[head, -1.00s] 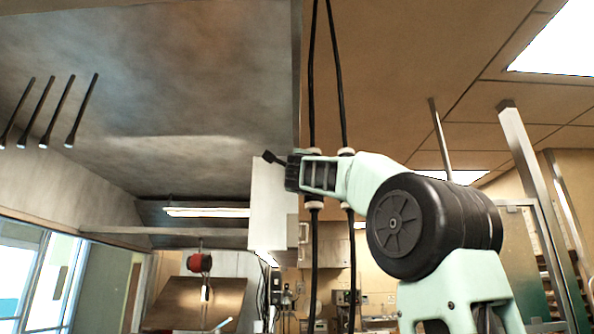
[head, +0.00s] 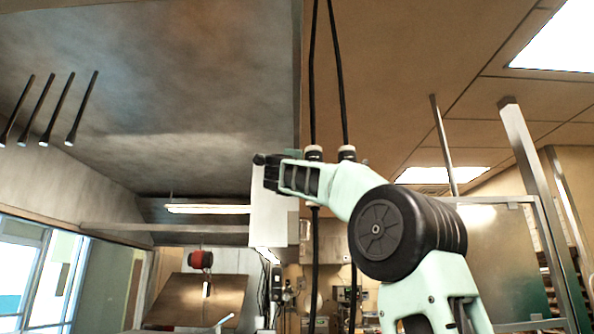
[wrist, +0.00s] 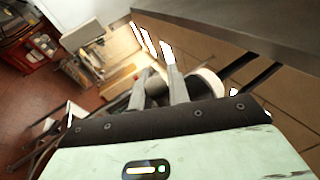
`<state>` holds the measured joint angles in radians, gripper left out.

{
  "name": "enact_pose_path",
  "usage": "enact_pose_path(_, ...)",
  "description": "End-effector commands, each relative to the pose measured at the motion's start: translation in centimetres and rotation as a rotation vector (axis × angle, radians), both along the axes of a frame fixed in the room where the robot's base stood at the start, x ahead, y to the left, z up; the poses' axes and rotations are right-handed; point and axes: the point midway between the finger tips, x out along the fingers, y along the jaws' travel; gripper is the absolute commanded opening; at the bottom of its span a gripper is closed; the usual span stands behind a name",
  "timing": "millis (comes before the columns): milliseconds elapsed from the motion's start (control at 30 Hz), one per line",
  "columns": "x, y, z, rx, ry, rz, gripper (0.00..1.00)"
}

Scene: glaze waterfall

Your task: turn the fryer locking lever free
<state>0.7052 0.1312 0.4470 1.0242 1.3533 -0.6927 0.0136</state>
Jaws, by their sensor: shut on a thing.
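My gripper (head: 264,159) is at the end of my pale green arm, high up in the head view, beside a white box-like housing (head: 268,222). In the wrist view its two grey fingers (wrist: 158,92) stand close around a grey rounded piece (wrist: 155,86), and the gripper is shut on it. Part of that piece is hidden behind the fingers. I cannot tell for sure that it is the fryer locking lever. A white round end (wrist: 207,84) shows just right of the fingers. No lever shows clearly in the head view.
Two black cables (head: 314,80) with white collars hang behind my arm. Dark rods (head: 57,108) hang from the hood at the left. A metal post (head: 525,150) stands at the right. A red device (head: 200,259) hangs by a tilted brown panel (head: 195,300).

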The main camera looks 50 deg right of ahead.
Motion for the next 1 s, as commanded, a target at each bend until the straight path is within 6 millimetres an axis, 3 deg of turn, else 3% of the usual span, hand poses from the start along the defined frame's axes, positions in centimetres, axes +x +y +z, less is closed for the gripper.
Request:
enact_pose_path(33,0.2,-0.1,-0.3,0.003,0.004,0.001,0.00)
enact_pose_path(67,0.2,-0.1,-0.3,0.003,0.004,0.001,0.23)
enact_pose_path(100,0.2,-0.1,-0.2,0.003,0.004,0.001,0.34)
enact_pose_path(133,0.2,-0.1,-0.2,0.003,0.002,0.002,0.36)
enact_pose_path(567,-0.5,1.0,-0.8,0.000,-0.001,0.003,0.36)
enact_pose_path(1000,-4.9,8.7,-5.1,0.000,-0.001,0.004,0.36)
